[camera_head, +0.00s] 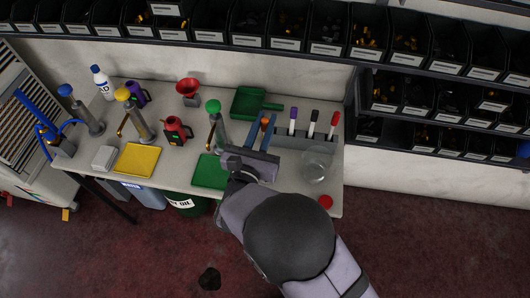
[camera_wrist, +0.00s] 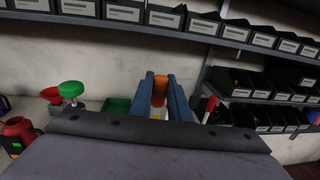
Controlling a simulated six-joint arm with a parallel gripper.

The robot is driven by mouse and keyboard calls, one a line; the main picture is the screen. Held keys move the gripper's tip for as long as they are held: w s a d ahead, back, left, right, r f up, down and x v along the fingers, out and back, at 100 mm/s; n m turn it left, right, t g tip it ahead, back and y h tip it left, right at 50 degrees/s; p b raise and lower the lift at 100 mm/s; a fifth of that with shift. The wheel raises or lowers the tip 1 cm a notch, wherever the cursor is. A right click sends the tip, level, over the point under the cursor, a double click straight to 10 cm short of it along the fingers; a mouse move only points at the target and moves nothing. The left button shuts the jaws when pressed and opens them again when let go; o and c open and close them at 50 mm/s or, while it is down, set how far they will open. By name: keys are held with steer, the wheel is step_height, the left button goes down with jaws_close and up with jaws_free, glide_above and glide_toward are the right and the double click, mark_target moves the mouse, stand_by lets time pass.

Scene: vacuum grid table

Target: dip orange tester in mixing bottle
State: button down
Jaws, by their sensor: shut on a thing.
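The orange tester (camera_head: 265,121) is held between the blue fingers of my gripper (camera_head: 260,133), above the table beside the grey rack. In the wrist view, its orange end (camera_wrist: 160,88) shows between the two fingertips (camera_wrist: 161,98); its lower part is hidden. A clear round glass vessel (camera_head: 313,167), which may be the mixing bottle, stands at the table's right side, in front of the rack. It is to the right of my gripper and apart from it.
The grey rack (camera_head: 318,159) holds testers with purple, black and red (camera_head: 334,118) tops. A green-topped pump (camera_head: 214,110), a green dustpan-like tray (camera_head: 247,103) and a green mat (camera_head: 209,172) are close on the left. A red button (camera_head: 325,202) is at the front right.

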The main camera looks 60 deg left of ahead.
steer(key=shift+r+p, duration=1.55)
steer(key=shift+r, duration=1.45)
steer(key=shift+r+p, duration=1.05)
steer(key=shift+r, duration=0.85)
steer(key=shift+w, duration=0.1)
